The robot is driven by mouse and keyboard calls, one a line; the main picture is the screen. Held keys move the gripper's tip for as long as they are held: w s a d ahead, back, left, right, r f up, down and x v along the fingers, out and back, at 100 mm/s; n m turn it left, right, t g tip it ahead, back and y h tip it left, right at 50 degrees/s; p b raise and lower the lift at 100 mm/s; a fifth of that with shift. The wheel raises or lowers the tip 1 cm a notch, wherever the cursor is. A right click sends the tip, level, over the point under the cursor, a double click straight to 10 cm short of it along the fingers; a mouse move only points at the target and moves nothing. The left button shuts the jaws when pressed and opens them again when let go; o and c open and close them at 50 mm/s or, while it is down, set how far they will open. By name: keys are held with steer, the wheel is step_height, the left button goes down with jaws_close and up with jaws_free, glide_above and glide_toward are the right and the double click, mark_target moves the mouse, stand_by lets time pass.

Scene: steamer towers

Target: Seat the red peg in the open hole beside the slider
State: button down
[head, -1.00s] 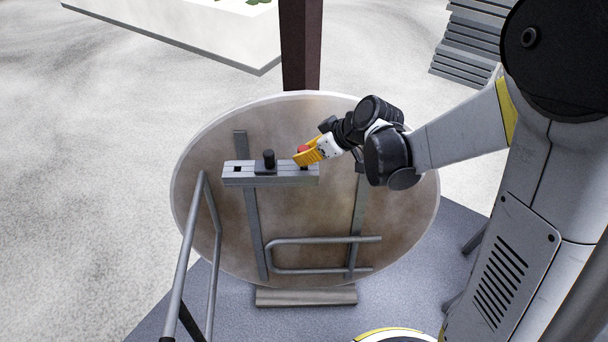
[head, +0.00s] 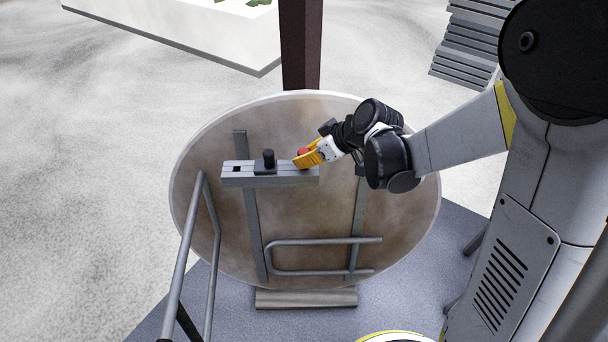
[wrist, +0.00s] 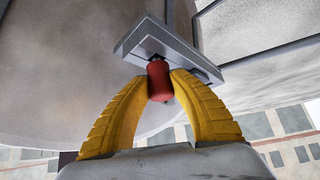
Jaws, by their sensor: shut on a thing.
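The red peg (head: 303,152) is between the yellow fingers of my gripper (head: 304,159), at the right end of the grey metal bar (head: 240,179). In the wrist view my gripper (wrist: 160,85) is shut on the red peg (wrist: 160,82), whose far end meets or nearly meets the bar (wrist: 150,45). How deep it sits, and the bar's surface under it, are hidden. The slider's black knob (head: 268,158) stands upright at mid-bar, left of my gripper. A dark square hole (head: 237,169) shows open at the bar's left end.
The bar is mounted across two metal strips on a large round brown lid (head: 310,215). A bent handle (head: 320,241) crosses the lid below. A metal rail (head: 187,235) rises at the left. A dark red post (head: 300,45) stands behind.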

steer(key=shift+f+b, duration=0.3)
steer(key=shift+f, duration=0.1)
stand_by(0.3)
steer(key=c, duration=1.1)
jaws_free()
steer(key=shift+c, duration=0.2)
steer(key=shift+r, duration=0.1)
steer(key=v, duration=1.2)
